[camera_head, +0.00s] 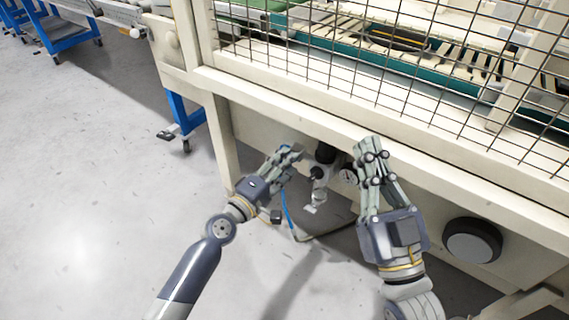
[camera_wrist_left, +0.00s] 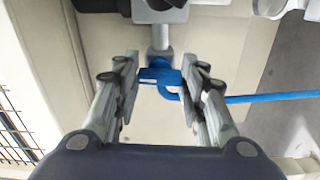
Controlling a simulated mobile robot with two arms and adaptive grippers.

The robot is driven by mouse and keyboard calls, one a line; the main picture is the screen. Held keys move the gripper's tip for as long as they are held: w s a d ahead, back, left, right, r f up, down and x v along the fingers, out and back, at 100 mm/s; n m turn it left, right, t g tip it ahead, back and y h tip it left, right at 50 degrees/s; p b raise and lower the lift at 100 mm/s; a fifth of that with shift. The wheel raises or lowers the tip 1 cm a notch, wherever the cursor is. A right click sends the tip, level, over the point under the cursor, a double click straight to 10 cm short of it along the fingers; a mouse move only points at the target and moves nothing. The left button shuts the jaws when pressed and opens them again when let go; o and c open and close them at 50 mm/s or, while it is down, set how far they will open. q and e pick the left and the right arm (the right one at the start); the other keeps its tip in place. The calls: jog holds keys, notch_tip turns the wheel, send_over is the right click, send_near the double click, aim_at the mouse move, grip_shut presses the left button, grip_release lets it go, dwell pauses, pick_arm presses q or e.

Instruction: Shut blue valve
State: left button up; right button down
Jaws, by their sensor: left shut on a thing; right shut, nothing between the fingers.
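The blue valve (camera_wrist_left: 158,77) shows in the left wrist view as a small flat blue handle below a grey pipe fitting. My left gripper (camera_wrist_left: 163,84) has its fingers on both sides of the handle and is shut on it. In the head view my left gripper (camera_head: 289,156) is under the machine's front beam, and its fingers mostly hide the valve. My right gripper (camera_head: 370,150) is shut and empty, to the right of the fittings and in front of the beam.
A dark and grey regulator fitting (camera_head: 322,172) with a round gauge (camera_head: 348,176) hangs between my grippers. A blue hose (camera_head: 287,212) hangs below. The cream machine frame (camera_head: 270,104) and wire mesh (camera_head: 330,55) stand above.

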pick_arm(q)
jog(key=shift+n, duration=0.4)
pick_arm(e)
jog(key=shift+w+f, duration=0.15)
jog(key=shift+f, duration=0.15)
pick_arm(q)
jog(key=o, duration=1.1)
jog(key=shift+a, duration=0.1)
jog(key=shift+c, duration=0.2)
jog(key=v, duration=1.2)
